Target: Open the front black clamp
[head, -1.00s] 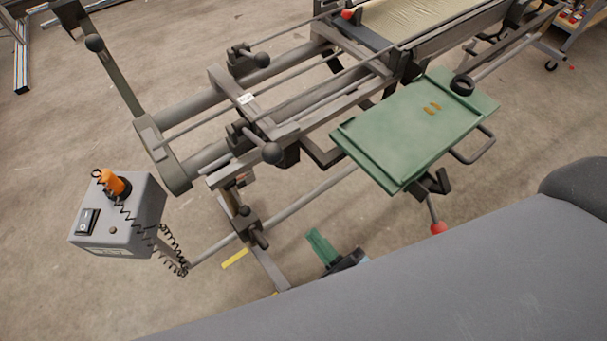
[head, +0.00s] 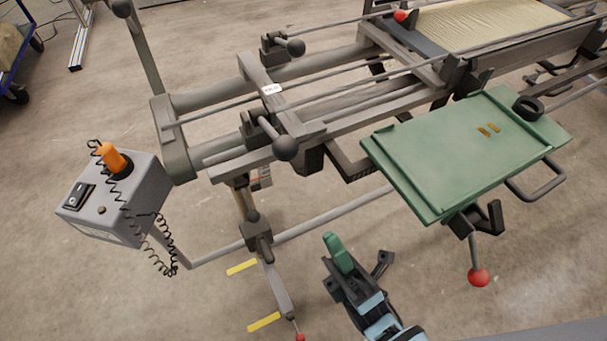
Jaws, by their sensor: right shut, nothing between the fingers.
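The nearer black clamp (head: 266,132) sits on the near side of the machine frame, its lever ending in a black ball knob pointing toward me and right. A similar black clamp (head: 280,49) sits farther back. My right gripper (head: 341,258), black and light blue with a green part at its tip, is at the bottom centre. It is below and to the right of the nearer clamp, apart from it, shut and empty. My left gripper is not in view.
A green tray (head: 440,165) with a red-knobbed lever below is at the right. A grey control box (head: 112,200) with an orange knob and coiled cable stands left. A lower rail with a dark bracket (head: 257,232) runs between. Metal rods cross above the frame.

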